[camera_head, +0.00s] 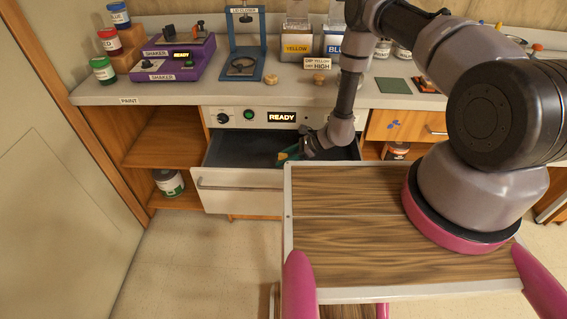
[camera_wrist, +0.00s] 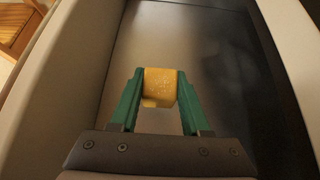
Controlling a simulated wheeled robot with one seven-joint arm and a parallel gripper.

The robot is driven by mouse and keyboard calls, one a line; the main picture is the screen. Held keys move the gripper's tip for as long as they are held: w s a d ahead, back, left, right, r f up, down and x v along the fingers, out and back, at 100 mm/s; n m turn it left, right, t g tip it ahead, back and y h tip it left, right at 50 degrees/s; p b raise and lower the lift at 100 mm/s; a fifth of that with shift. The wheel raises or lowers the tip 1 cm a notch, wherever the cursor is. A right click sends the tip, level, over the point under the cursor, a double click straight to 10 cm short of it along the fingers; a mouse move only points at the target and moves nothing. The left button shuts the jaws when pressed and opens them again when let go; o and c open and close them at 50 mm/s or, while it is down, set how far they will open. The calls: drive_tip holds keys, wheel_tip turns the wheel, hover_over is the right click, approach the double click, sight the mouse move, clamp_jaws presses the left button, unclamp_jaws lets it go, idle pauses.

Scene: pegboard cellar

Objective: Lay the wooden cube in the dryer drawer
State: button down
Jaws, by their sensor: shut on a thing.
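The wooden cube (camera_wrist: 161,86) is yellowish and sits between the green fingers of my gripper (camera_wrist: 155,92) in the wrist view. My gripper is shut on it. The drawer's dark floor and pale side walls surround the gripper in the wrist view. I cannot tell whether the cube touches the drawer floor.
The dryer panel with a lit READY sign (camera_head: 282,117) is above the drawer. The counter (camera_head: 190,93) holds a purple shaker (camera_head: 180,58), a blue lid closer (camera_head: 243,50) and paint cans. A wood-topped surface (camera_head: 345,220) of mine is in front. Left of the gripper, the drawer floor is clear.

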drive_tip(key=shift+f, duration=2.35)
drive_tip(key=shift+f, duration=0.15)
drive_tip(key=shift+c, duration=1.9)
unclamp_jaws()
drive_tip(key=v, duration=1.2)
drive_tip(key=shift+r, duration=0.25)
